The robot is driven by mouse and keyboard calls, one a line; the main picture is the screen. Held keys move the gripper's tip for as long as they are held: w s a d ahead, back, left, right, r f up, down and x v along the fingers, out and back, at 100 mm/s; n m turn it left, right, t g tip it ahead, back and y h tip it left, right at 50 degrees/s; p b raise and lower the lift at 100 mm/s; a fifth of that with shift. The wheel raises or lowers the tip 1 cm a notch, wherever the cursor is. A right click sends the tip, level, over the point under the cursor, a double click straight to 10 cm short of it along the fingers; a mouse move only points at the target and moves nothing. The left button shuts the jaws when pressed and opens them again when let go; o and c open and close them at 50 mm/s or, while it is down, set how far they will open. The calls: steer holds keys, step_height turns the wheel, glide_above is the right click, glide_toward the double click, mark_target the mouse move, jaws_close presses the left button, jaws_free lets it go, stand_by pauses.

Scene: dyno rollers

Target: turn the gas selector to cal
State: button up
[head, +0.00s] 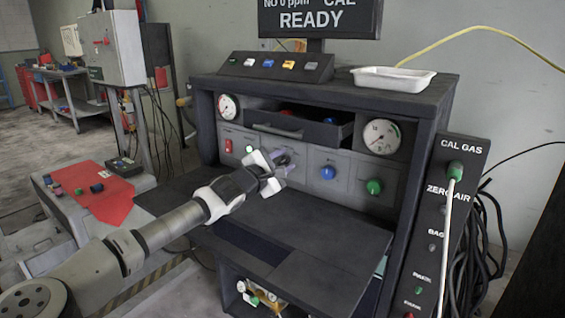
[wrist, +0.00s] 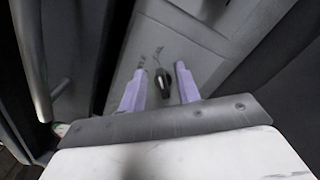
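The gas selector, a small dark knob (wrist: 163,80) on the grey front panel, shows in the wrist view between the two pale purple fingers of my gripper (wrist: 161,72). A gap shows on each side of the knob, so the fingers are open around it without visible contact. Faint marks are on the panel above the knob; I cannot read them. In the head view my gripper (head: 287,164) is at the middle of the panel, left of a blue knob (head: 328,172), and the selector is largely hidden behind it. The display (head: 318,17) reads "NO 0 ppm", "CAL", "READY".
An open drawer (head: 310,131) juts out above my gripper. A green knob (head: 374,186) sits further right. The dark bench top (head: 310,235) below is clear. A side panel labelled CAL GAS (head: 461,145) has a green connector with a white hose.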

steer(key=v, duration=1.3)
steer(key=shift+s+a, duration=0.25)
steer(key=shift+s, duration=0.1)
